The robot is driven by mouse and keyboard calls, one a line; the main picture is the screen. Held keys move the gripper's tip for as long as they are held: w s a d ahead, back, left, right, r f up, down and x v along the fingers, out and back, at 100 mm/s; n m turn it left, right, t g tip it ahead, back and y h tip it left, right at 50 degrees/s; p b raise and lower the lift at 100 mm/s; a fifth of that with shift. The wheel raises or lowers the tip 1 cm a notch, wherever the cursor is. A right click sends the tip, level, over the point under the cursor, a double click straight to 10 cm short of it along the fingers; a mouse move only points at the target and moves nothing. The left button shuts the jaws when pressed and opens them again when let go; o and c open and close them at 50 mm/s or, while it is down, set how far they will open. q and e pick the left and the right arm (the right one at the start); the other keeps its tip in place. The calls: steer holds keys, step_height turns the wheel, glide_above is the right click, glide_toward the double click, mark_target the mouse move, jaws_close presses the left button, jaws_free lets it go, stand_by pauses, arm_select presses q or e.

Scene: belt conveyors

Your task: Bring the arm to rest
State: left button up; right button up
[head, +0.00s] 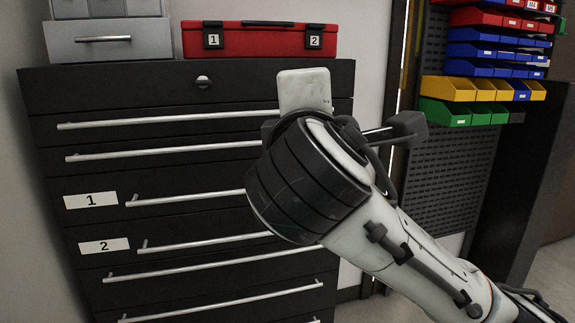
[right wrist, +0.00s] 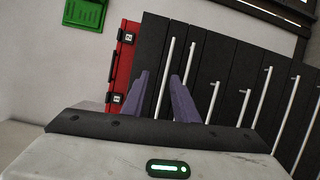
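My right arm (head: 400,255) comes in from the lower right of the head view and is raised in front of a black drawer cabinet (head: 190,88). Its thick dark wrist covers the right part of several drawers. The fingertips cannot be made out clearly in the head view. In the right wrist view my right gripper (right wrist: 160,88) has its two purple-grey fingers apart, with nothing between them. The cabinet shows there turned on its side, beyond the fingers. My left gripper is in neither view.
A red case (head: 260,41) and a grey drawer box (head: 108,40) stand on the cabinet. Two drawers carry labels 1 (head: 90,201) and 2 (head: 104,246); the visible drawers look shut. Coloured bins (head: 448,88) hang on a panel at the right. A green object (right wrist: 84,12) shows on the wall.

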steer(key=w+d+f+m+g+h, duration=0.15)
steer(key=d+h, duration=0.35)
steer(key=d, duration=0.9)
steer(key=w+d+m+g+h, duration=0.1)
steer(key=w+d+m+h, duration=0.3)
steer(key=d, duration=1)
steer(key=w+a+f+n+g+y, duration=0.1)
steer(key=a+f+y, duration=0.15)
steer(key=f, duration=0.95)
steer(key=a+f+n+g+y, duration=0.1)
steer(key=f+y, duration=0.2)
steer(key=f, duration=0.8)
steer(key=s+f+m+g+y, duration=0.1)
steer(key=s+f, duration=0.2)
steer(key=f, duration=0.6)
steer(key=s+f+g+y, duration=0.1)
steer(key=s+f+y, duration=0.15)
steer(key=f, duration=0.65)
steer(key=s+f+m+g+y, duration=0.2)
steer(key=s+f+m, duration=0.1)
steer(key=s+f, duration=0.95)
steer(key=s+f+m+g+y, duration=0.15)
steer(key=s+f+m, duration=0.25)
steer(key=s+f, duration=0.9)
steer(key=s+a+r+m, duration=0.1)
steer(key=a+r+m, duration=0.3)
steer(key=a, duration=0.7)
steer(key=shift+s+a+r+t, duration=0.2)
steer(key=shift+a+t, duration=0.1)
steer(key=shift+t, duration=0.1)
